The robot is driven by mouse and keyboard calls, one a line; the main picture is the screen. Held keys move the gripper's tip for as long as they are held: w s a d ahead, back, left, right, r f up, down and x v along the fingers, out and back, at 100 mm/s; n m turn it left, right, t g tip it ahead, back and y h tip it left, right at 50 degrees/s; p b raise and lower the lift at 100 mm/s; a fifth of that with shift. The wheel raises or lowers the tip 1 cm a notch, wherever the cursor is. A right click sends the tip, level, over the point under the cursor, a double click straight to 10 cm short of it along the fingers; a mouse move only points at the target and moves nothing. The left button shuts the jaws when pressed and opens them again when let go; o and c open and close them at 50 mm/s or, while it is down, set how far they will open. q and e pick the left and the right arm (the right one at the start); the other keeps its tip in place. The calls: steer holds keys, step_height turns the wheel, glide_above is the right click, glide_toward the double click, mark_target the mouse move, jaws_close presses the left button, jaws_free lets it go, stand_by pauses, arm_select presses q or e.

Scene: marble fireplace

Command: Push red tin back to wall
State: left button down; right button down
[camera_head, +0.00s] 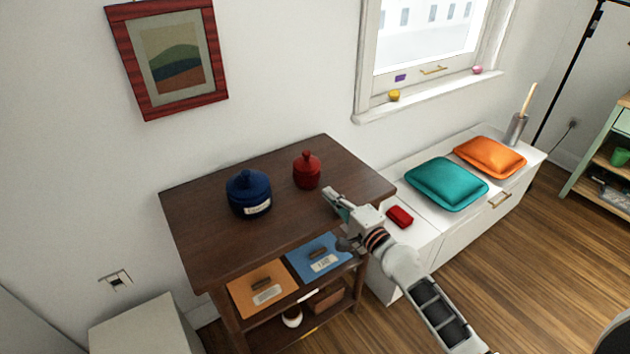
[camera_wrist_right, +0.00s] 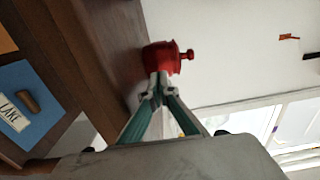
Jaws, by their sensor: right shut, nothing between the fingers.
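The red tin (camera_head: 306,173), with a knobbed lid, stands upright on the dark wooden cabinet top (camera_head: 225,245), towards its back edge near the wall. It also shows in the right wrist view (camera_wrist_right: 160,57), straight beyond the fingertips. My right gripper (camera_head: 331,195) is shut and empty, just in front and to the right of the tin. A small gap shows between them in the head view; in the right wrist view the fingertips (camera_wrist_right: 158,84) overlap the tin's edge, so contact is unclear there. My left gripper is not in view.
A blue lidded pot (camera_head: 248,195) stands left of the tin on the same top. White wall (camera_head: 290,100) rises behind. To the right, a low white bench holds a teal cushion (camera_head: 446,183), an orange cushion (camera_head: 489,157) and a small red object (camera_head: 399,216).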

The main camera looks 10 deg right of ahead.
mark_target(314, 182)
steer(key=shift+x, duration=1.35)
steer(key=shift+w+a, duration=0.15)
steer(key=shift+w, duration=0.1)
steer(key=shift+b, duration=0.3)
steer(key=shift+f, duration=0.2)
steer(key=shift+s+f, duration=0.15)
steer(key=shift+s, duration=0.2)
steer(key=shift+p+v, duration=0.35)
steer(key=shift+v, duration=0.65)
steer(key=shift+s+d, duration=0.2)
steer(key=shift+d, duration=0.05)
steer(key=shift+r, duration=0.25)
